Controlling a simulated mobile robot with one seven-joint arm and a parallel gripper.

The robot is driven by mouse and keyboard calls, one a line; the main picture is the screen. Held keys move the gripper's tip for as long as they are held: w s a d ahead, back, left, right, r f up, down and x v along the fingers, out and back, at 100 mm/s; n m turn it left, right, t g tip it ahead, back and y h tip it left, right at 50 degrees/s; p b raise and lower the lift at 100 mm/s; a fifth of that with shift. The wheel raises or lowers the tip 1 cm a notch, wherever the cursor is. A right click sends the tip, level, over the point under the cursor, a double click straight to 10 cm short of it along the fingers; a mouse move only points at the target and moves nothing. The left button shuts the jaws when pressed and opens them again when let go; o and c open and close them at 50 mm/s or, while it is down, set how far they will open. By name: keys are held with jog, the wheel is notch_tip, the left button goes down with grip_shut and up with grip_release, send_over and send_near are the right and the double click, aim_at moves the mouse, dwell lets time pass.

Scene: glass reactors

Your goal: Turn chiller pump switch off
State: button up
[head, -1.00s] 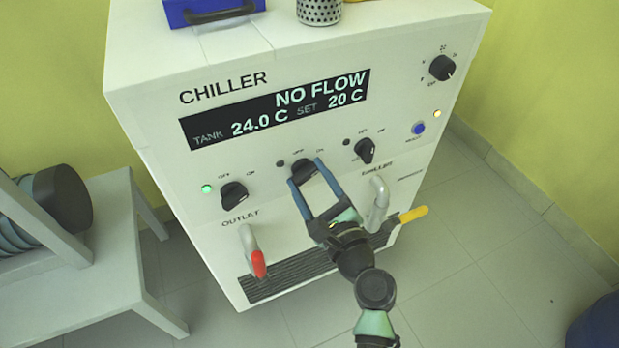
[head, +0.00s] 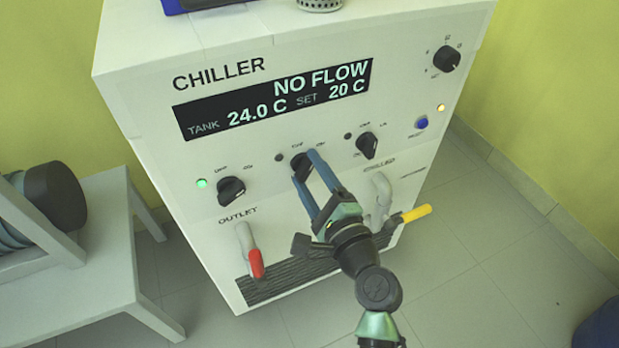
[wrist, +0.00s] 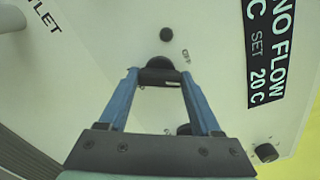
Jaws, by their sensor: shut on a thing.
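The white chiller (head: 330,210) has a row of three black rotary switches with small lamps. My gripper (head: 304,166) reaches up from the lower right, its blue fingers shut on the middle black knob (head: 299,162). In the wrist view the knob (wrist: 160,72) sits between the fingertips. The lamp beside the middle knob (head: 278,157) is dark. The left knob (head: 231,190) has a lit green lamp (head: 201,183). The right knob (head: 367,146) has a dark lamp. The small switch labels are too blurred to tell which is the pump.
The display (head: 275,98) reads NO FLOW, TANK 24.0 C, SET 20 C. Below the switches are a red-handled valve (head: 256,262) and a yellow-handled valve (head: 415,214), the latter close to my gripper.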

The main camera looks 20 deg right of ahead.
jog(key=n+b, duration=0.2)
jog(key=n, duration=0.3)
jog(key=shift+f+b, duration=0.1)
jog(key=shift+b, duration=0.25)
jog(key=shift+n, duration=0.4)
jog(key=o, duration=1.4)
jog(key=s+p, duration=0.1)
jog(key=s, duration=1.2)
jog(key=shift+d+p, duration=0.2)
jog(key=shift+p, duration=0.15)
